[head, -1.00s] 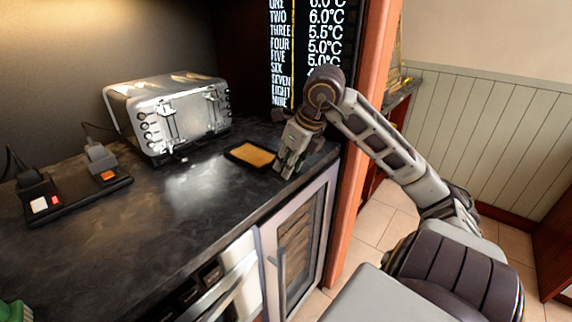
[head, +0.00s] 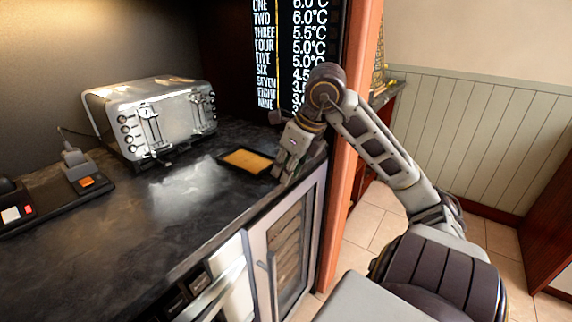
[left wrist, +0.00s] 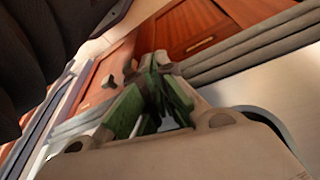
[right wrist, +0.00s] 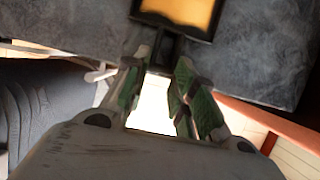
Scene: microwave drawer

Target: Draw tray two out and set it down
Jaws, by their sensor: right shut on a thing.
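My right gripper (head: 281,172) reaches down beside the tray and is shut on that handle (right wrist: 165,48). The silver toaster (head: 170,120) with round knobs stands at the back of the counter, apart from the tray. My left gripper (left wrist: 150,80) shows only in its own wrist view. It is empty and its green pads are close together.
The dark counter (head: 130,225) has free room in front of the toaster. A black block with coloured buttons (head: 60,205) lies at the left. A black board with number words and temperatures (head: 285,60) stands behind my right arm. An orange-brown post (head: 345,170) rises by the counter's right end.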

